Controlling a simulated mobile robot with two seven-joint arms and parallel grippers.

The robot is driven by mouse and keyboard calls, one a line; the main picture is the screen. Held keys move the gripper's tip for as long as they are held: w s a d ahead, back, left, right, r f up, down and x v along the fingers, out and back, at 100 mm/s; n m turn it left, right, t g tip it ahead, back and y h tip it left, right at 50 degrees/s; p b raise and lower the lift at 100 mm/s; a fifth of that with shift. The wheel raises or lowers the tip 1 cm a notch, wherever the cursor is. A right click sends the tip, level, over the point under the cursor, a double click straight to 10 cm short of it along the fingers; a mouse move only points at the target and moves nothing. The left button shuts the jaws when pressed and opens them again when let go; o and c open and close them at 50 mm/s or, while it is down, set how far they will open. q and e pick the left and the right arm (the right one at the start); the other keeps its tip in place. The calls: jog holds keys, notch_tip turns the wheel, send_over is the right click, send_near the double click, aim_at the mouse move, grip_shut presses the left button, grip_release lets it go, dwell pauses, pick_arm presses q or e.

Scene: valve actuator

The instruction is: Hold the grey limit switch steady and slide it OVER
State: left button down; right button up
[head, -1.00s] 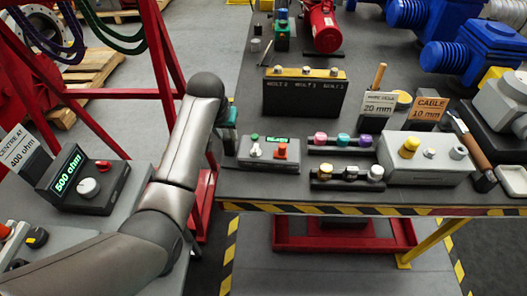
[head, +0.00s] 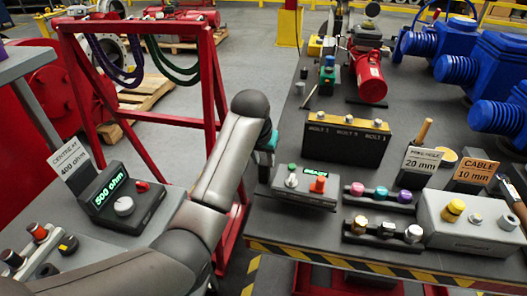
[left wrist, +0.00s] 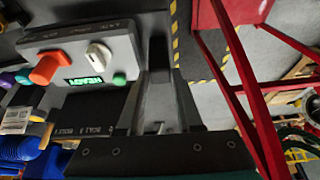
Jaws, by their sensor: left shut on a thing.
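My left gripper (head: 267,140) is at the left edge of the dark bench, beside the small grey control box. In the left wrist view its fingers (left wrist: 160,75) are shut on a grey block-like part (left wrist: 158,100), which looks like the grey limit switch. In the head view that part is hidden behind my arm and the gripper. I cannot tell whether it touches the bench. My right gripper is not in view.
The control box (head: 304,187) has a red knob, a white knob and a lit green display; it also shows in the left wrist view (left wrist: 68,42). A black bolt box (head: 346,140) stands behind it. A red frame (head: 150,22) stands left of the bench.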

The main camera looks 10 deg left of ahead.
aim_at(263, 170)
pick_arm(q)
jog(key=shift+f, duration=2.4)
